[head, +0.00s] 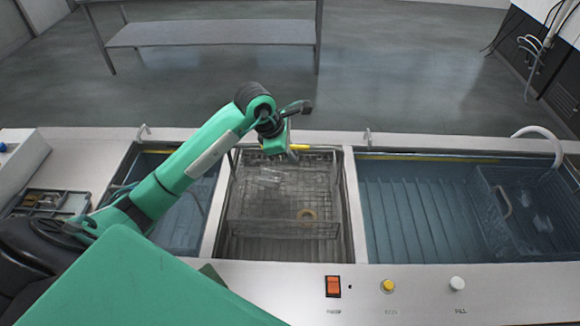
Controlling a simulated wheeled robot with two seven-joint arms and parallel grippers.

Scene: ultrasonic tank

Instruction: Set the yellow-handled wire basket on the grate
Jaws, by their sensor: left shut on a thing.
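The yellow-handled wire basket (283,229) is in the middle bay of the counter, with a tan ring and a clear item inside. Its yellow handle (298,147) shows at the basket's far side. My left gripper (287,148) is shut on this handle, reaching in from the left. The grate (285,248) lies in the same bay, below the basket, and shows mostly at the near edge. I cannot tell whether the basket touches the grate or hangs just above it. My right gripper is not in view.
Left of the bay is a narrow water tank (181,222). Right of it is a wide tank (415,215) with another wire basket (530,215) in it. A parts tray (70,203) lies at far left. A red switch (333,286) and knobs line the front panel.

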